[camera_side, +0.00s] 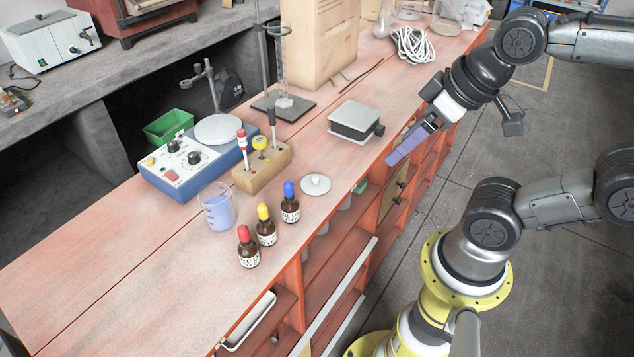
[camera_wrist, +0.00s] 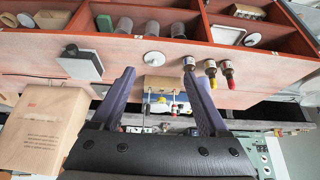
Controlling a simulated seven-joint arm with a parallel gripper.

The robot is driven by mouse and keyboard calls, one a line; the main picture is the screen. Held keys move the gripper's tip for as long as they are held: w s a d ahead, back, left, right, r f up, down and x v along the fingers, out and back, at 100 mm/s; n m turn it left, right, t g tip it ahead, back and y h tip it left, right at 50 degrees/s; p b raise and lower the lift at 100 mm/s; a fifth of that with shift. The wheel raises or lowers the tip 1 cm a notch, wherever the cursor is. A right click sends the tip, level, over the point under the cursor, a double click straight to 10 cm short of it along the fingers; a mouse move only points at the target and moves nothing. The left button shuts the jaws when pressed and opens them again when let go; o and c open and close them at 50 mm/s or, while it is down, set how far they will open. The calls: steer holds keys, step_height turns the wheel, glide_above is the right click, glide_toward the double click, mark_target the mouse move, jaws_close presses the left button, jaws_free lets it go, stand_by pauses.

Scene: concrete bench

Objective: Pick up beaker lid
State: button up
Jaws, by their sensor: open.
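The beaker lid (camera_side: 315,184) is a small round white disc with a knob on top. It lies flat on the bench near its front edge, right of the blue-capped bottle. It also shows in the wrist view (camera_wrist: 154,58), beyond and between my fingers. A beaker (camera_side: 218,206) with bluish liquid stands left of the bottles, with no lid on it. My gripper (camera_side: 398,152) is over the bench's front edge, to the right of the lid and well apart from it. In the wrist view its two purple fingers (camera_wrist: 160,88) are spread wide with nothing between them.
Brown dropper bottles with blue (camera_side: 290,203), yellow (camera_side: 266,226) and red (camera_side: 247,247) caps stand close to the lid. A wooden holder (camera_side: 262,168) and a blue hotplate stirrer (camera_side: 190,165) are behind. The bench's left front is clear.

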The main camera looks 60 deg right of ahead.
steer(key=c, duration=0.3)
steer(key=shift+c, duration=0.2)
steer(key=w+r+m+g, duration=0.1)
steer(key=w+r+m, duration=0.35)
steer(key=m, duration=0.35)
steer(key=m+g, duration=0.4)
steer(key=m, duration=0.3)
glide_above(316, 176)
step_height(316, 176, down, 6)
steer(key=shift+g, duration=0.3)
step_height(316, 176, down, 10)
steer(key=shift+w+r, duration=0.1)
steer(key=shift+f, duration=2.95)
